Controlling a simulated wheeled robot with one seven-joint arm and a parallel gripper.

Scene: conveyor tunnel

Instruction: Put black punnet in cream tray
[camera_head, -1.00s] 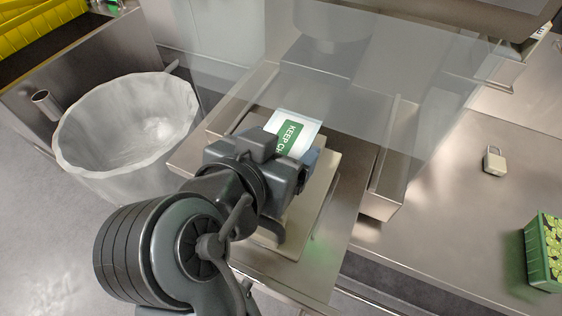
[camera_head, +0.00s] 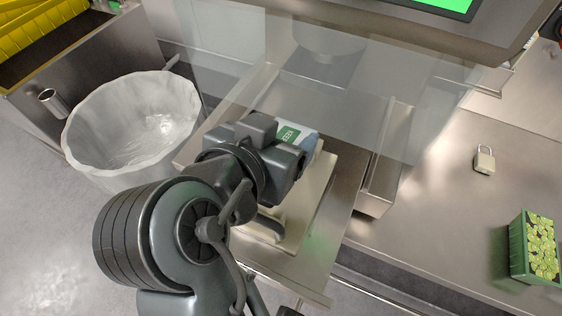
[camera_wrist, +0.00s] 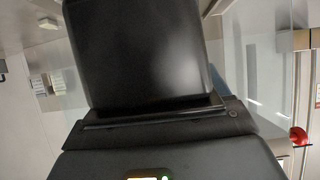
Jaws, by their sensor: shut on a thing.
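My gripper (camera_head: 275,155) is over the cream tray (camera_head: 318,185) and hides much of it. In the wrist view a smooth black face with rounded edges, which looks like the black punnet (camera_wrist: 145,50), fills the middle, held at my gripper (camera_wrist: 155,108). My gripper is shut on it. In the head view my gripper hides the punnet, and I cannot tell whether it touches the tray. A white and blue packet with a green label (camera_head: 290,135) shows just beyond my gripper; what it rests on is hidden.
A clear screen (camera_head: 390,95) hangs beyond my gripper. A lined bin (camera_head: 135,125) stands at left, with a yellow crate (camera_head: 40,35) behind. A padlock (camera_head: 484,159) and a green punnet of produce (camera_head: 535,248) are on the right bench, with bare steel between.

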